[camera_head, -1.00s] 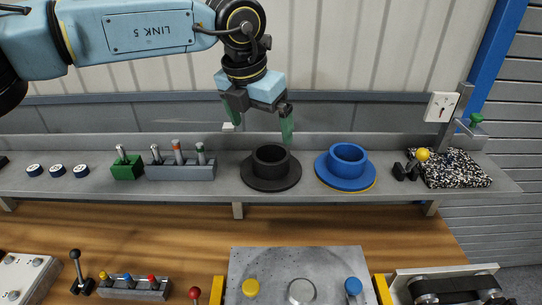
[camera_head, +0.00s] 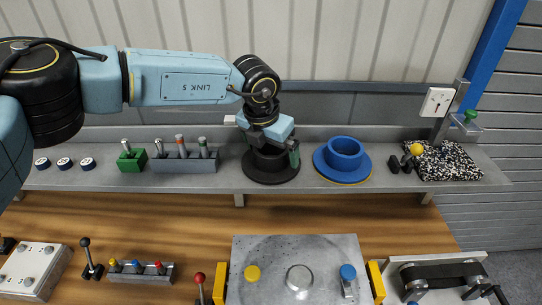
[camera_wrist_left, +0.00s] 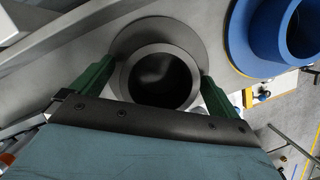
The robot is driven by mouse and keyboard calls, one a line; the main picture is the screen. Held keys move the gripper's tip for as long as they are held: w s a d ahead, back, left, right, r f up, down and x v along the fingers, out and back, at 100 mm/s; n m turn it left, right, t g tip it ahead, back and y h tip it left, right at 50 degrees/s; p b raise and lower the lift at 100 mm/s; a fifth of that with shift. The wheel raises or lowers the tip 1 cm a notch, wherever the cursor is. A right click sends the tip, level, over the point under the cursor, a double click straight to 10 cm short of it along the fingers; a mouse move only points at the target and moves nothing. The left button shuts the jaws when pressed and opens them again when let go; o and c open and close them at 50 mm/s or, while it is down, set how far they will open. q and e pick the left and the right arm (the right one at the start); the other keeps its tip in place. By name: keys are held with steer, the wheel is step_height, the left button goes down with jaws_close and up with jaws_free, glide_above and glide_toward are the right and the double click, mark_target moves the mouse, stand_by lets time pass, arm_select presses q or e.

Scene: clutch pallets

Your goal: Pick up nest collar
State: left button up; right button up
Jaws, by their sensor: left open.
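A black flanged collar (camera_head: 270,177) stands upright on the grey shelf (camera_head: 220,188). A blue flanged collar (camera_head: 343,163) stands just right of it. Which of them is the nest collar, the pictures do not say. My left gripper (camera_head: 270,150) is down over the black collar and hides much of its upper part. In the left wrist view its two green fingers stand open on either side of the black collar's round tube (camera_wrist_left: 160,80), which looks empty inside. Whether the fingers touch the tube I cannot tell. My right gripper is not in view.
Left on the shelf are a green block (camera_head: 131,161), a grey rack with several pins (camera_head: 185,163) and several small dark discs. A yellow-knobbed lever (camera_head: 412,155) and a speckled pad (camera_head: 450,162) lie right. A steel plate fixture (camera_head: 300,250) sits on the wooden bench below.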

arm_select(q)
steer(key=shift+c, duration=0.3)
steer(key=shift+c, duration=1.1)
steer(key=c, duration=1)
steer(key=shift+o, duration=0.2)
step_height(320, 180, up, 10)
steer(key=b, duration=0.2)
steer(key=shift+b, duration=0.4)
